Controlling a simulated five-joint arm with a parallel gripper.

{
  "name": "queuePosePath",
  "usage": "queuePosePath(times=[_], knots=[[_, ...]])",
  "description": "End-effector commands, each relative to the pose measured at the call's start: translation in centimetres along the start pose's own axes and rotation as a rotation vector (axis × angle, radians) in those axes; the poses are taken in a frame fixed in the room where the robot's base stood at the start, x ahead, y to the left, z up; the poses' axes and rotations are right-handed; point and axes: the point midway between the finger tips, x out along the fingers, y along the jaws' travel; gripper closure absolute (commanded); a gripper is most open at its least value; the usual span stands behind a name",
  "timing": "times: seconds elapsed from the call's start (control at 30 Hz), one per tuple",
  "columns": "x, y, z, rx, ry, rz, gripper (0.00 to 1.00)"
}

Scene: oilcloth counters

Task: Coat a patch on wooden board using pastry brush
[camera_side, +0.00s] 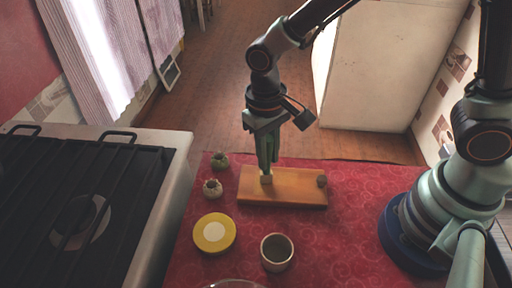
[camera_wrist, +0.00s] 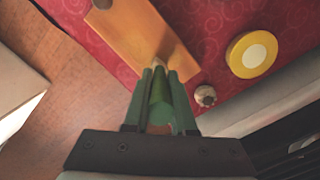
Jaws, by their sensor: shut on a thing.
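My gripper (camera_side: 266,163) points down over the left part of the wooden board (camera_side: 290,199). It is shut on the pastry brush, whose green handle (camera_wrist: 160,108) lies between the fingers in the wrist view. The brush's pale tip (camera_side: 266,180) is at the board's surface, left of its middle; I cannot tell for sure whether it touches. The board also shows in the wrist view (camera_wrist: 135,35), and no coated patch can be made out on it. A small dark round piece (camera_side: 322,181) sits at the board's right end.
A yellow disc with a pale centre (camera_side: 200,234), a cup (camera_side: 277,253) and two small pots (camera_side: 212,188) (camera_side: 220,160) stand on the red cloth (camera_side: 340,235). A stove (camera_side: 75,215) is at left. The cloth right of the board is clear.

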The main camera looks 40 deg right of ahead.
Motion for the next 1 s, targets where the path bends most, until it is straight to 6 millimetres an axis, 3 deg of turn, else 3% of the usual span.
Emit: queuePosePath(times=[0.87, 1.0], knots=[[0.4, 5.7, 5.6, 0.002, -0.004, -0.004, 1.00], [0.5, 4.6, 6.5, -0.005, -0.002, -0.001, 1.00]])
